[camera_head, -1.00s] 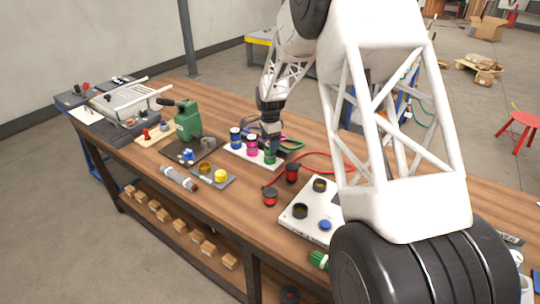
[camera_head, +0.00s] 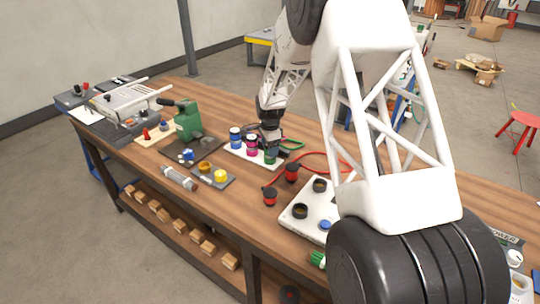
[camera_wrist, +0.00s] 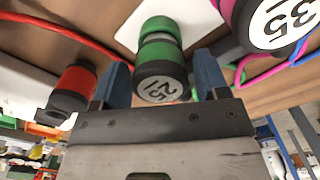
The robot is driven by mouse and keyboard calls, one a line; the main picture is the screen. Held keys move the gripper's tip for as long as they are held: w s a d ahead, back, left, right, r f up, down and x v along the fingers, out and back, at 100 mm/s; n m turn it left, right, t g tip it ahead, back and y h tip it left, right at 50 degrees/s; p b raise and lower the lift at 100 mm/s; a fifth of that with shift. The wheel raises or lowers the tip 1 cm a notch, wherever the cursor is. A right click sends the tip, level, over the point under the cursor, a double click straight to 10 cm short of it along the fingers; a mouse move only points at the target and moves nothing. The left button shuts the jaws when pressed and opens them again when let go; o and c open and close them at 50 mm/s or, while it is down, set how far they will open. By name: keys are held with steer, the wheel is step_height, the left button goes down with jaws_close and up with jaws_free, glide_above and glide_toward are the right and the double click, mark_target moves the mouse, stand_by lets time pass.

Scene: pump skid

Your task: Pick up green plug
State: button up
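The green plug (camera_wrist: 162,62) has a dark end cap marked 25 and stands on a white plate beside the pink and blue plugs. My gripper (camera_wrist: 165,82) is open in the wrist view, with one blue finger on each side of the green plug. The fingers appear apart from the plug, with a gap on the right. In the head view my gripper (camera_head: 269,140) is over the row's right end.
The pink plug (camera_head: 252,147) and blue plug (camera_head: 235,138) stand close to the left. A white panel (camera_head: 298,226) is at the bench front.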

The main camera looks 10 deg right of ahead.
steer(key=c, duration=0.8)
steer(key=shift+r, duration=0.15)
steer(key=shift+r, duration=0.5)
steer(key=shift+s+r, duration=0.2)
steer(key=shift+r, duration=0.4)
steer(key=shift+s+r, duration=0.15)
steer(key=shift+r, duration=0.45)
steer(key=s+r, duration=0.1)
steer(key=s, duration=1.4)
steer(key=shift+s+d+r, duration=0.15)
